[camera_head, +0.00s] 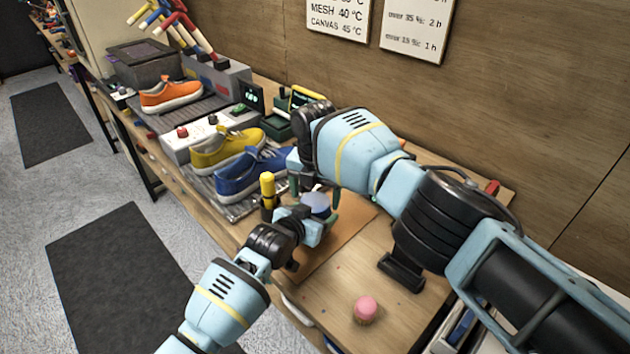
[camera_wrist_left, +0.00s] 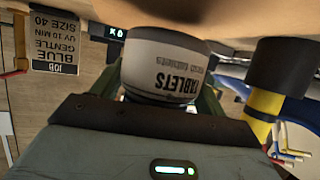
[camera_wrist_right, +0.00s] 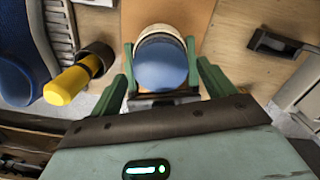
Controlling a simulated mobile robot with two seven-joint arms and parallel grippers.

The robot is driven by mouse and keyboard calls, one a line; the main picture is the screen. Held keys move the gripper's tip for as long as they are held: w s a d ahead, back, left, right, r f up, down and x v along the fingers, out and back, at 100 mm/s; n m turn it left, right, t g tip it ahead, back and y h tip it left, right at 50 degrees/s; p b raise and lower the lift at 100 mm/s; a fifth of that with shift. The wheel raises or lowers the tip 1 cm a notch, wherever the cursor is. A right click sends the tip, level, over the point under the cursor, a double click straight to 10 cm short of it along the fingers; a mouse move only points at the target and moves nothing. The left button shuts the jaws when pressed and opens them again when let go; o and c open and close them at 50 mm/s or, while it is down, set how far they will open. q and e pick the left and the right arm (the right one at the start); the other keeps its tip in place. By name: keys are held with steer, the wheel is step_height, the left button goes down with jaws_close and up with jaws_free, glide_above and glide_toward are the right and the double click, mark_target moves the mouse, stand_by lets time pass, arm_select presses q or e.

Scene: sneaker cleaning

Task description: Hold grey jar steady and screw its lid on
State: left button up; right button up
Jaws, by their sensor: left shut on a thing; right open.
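The grey jar (camera_wrist_left: 165,75), printed "TABLETS", is held between my left gripper's fingers; the left wrist view sees it upside down. In the head view my left gripper (camera_head: 314,228) is shut on the jar near the bench's front edge. The round blue lid (camera_head: 316,204) lies on top of the jar, and it fills the middle of the right wrist view (camera_wrist_right: 162,66). Whether its thread is engaged cannot be told. My right gripper (camera_head: 315,190) is open above the jar, its green fingers on either side of the lid, with small gaps visible.
A yellow-handled tool stands in a dark holder (camera_head: 269,205) just left of the jar. Blue (camera_head: 245,175) and yellow (camera_head: 222,150) sneakers sit behind it. A pink-topped small item (camera_head: 365,309) stands at the front right. The brown mat (camera_head: 340,238) has bare room.

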steer(key=shift+f, duration=0.75)
steer(key=c, duration=1)
steer(key=m, duration=0.6)
steer(key=shift+c, duration=0.2)
arm_select(q)
steer(key=shift+r, duration=0.1)
arm_select(e)
steer(key=o, duration=1.1)
steer(key=shift+r, duration=2.25)
